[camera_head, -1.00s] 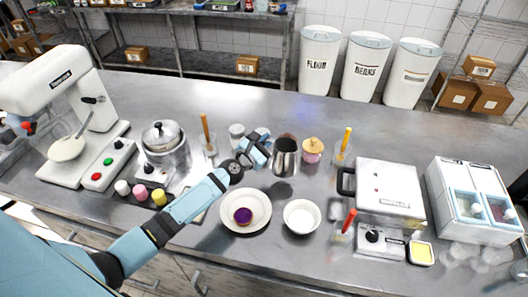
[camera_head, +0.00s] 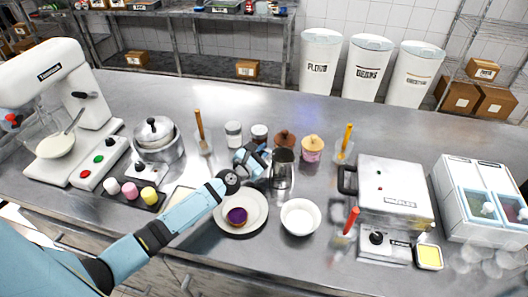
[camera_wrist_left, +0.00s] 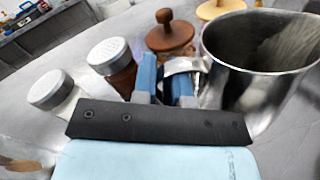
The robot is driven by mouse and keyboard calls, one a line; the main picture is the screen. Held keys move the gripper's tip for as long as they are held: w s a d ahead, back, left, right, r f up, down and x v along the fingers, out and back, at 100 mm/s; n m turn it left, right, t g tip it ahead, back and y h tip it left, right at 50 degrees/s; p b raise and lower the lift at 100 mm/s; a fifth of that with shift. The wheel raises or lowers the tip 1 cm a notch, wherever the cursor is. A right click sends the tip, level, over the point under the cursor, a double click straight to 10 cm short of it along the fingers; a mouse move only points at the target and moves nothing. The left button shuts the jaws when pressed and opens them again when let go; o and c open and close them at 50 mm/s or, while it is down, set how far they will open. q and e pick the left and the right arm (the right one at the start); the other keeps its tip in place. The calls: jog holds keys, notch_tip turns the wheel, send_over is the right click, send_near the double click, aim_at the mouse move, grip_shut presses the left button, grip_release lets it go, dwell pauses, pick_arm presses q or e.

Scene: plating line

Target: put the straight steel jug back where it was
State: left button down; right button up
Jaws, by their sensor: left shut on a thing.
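The straight steel jug (camera_head: 282,176) is upright over the middle of the counter, behind the white bowl (camera_head: 300,217). In the left wrist view the jug (camera_wrist_left: 262,62) fills the right side, its mouth open toward the camera. My left gripper (camera_head: 257,158) is at the left side of the jug and shut on its handle. The fingers (camera_wrist_left: 166,82) close at the handle in the left wrist view. I cannot tell whether the jug's base touches the counter. My right gripper is not in view.
Behind the jug stand a pale jar (camera_head: 233,134), a dark jar (camera_head: 259,135), a brown lidded pot (camera_head: 285,139) and a pink pot (camera_head: 312,149). A plate (camera_head: 258,225) with a purple item is in front. The waffle maker (camera_head: 390,190) is right.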

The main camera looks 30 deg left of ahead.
pick_arm(q)
jog(key=c, duration=1.2)
grip_release()
jog(key=shift+f, duration=0.15)
jog(key=shift+o, duration=0.2)
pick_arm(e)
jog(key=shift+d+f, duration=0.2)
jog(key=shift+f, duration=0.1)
pick_arm(q)
jog(key=shift+s, duration=0.1)
jog(key=s, duration=0.3)
jog(key=s+a, duration=0.1)
jog(key=s, duration=0.3)
jog(key=s+a, duration=0.1)
jog(key=s, duration=0.2)
jog(key=shift+s+b, duration=0.25)
jog(key=shift+b, duration=0.1)
jog(key=shift+s+a+r, duration=0.1)
jog(key=shift+s+r, duration=0.1)
jog(key=shift+s, duration=0.3)
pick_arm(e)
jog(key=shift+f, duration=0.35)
pick_arm(q)
jog(key=shift+s, duration=0.1)
